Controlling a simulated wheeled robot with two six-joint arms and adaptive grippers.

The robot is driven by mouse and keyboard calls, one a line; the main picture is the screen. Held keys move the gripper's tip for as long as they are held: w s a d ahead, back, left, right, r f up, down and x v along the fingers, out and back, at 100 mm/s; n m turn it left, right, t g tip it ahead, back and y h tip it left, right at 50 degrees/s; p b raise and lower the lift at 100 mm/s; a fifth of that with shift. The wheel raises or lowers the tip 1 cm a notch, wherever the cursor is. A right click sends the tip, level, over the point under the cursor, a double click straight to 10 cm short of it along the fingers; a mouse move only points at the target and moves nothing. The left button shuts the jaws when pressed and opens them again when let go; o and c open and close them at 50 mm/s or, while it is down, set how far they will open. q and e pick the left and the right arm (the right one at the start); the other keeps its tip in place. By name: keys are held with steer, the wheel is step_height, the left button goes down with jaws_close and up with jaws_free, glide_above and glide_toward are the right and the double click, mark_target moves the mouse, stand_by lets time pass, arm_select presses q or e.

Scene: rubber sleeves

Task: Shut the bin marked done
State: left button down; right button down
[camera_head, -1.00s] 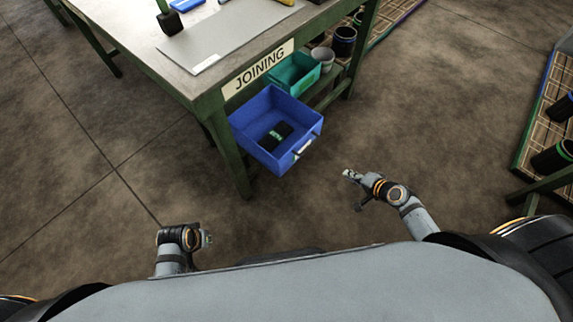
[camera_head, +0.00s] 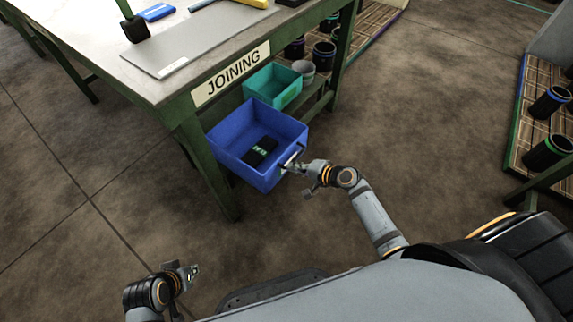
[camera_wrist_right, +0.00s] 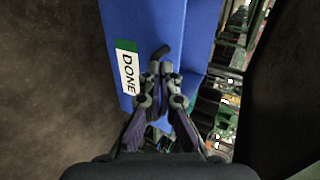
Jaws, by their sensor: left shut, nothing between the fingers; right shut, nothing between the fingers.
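The blue bin (camera_head: 284,130) is pulled out from under the workbench, open at the top. The right wrist view shows a white and green DONE label (camera_wrist_right: 127,72) on the blue front of this bin (camera_wrist_right: 185,30). A bar handle (camera_head: 290,157) is on its front; its dark end (camera_wrist_right: 161,51) also shows in the wrist view. My right gripper (camera_head: 291,167) is shut and empty, with its tips at the handle; I cannot tell whether they touch. My left gripper (camera_head: 193,272) is shut and empty, low over the floor, well away from the bin.
A dark item with a green-marked label (camera_head: 261,149) lies in the bin. The workbench (camera_head: 150,85) carries a JOINING sign (camera_head: 232,75). A teal bin (camera_head: 272,85) sits beyond the blue one. Several dark cups stand on racks. The floor (camera_head: 430,120) right of the bin is clear.

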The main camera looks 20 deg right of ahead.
mark_target(279, 160)
arm_select(q)
steer(key=shift+w+d+f+t, duration=0.1)
steer(key=shift+w+f+t, duration=0.05)
steer(key=shift+f+t, duration=0.15)
arm_select(e)
steer(key=shift+w+a+r, duration=0.1)
steer(key=shift+w+a, duration=0.45)
steer(key=shift+w, duration=0.2)
steer(key=shift+w+a, duration=0.5)
steer(key=shift+w, duration=0.2)
steer(key=shift+w, duration=0.1)
